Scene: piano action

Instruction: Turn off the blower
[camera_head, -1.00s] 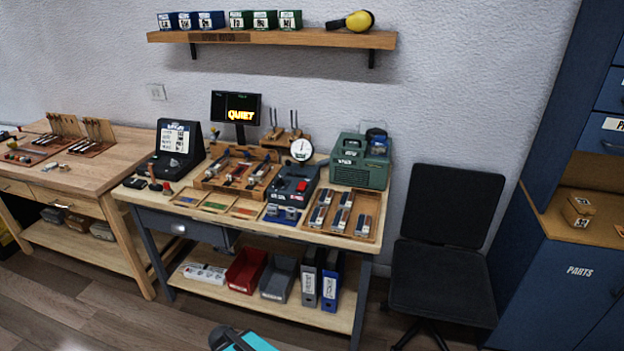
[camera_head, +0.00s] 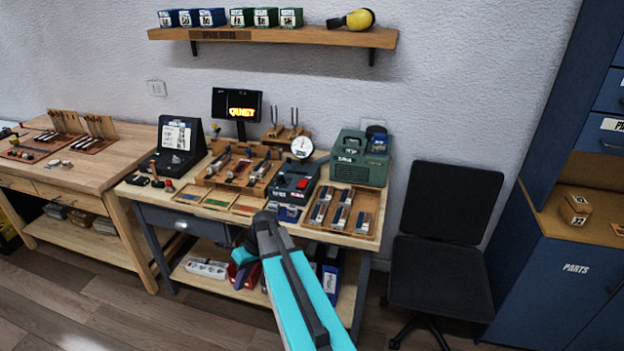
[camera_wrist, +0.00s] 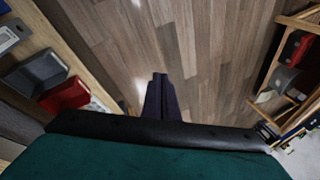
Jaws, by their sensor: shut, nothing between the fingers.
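A green boxy machine with a vented front (camera_head: 360,160), which I take to be the blower, stands at the back right of the middle workbench.
A dark blue device with a red part (camera_head: 294,180) and a round gauge (camera_head: 302,147) stand left of the machine. A tray of metal-and-wood parts (camera_head: 367,202) lies in front. A black chair (camera_head: 444,240) stands right of the bench. A screen (camera_head: 237,104) reads QUIET.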

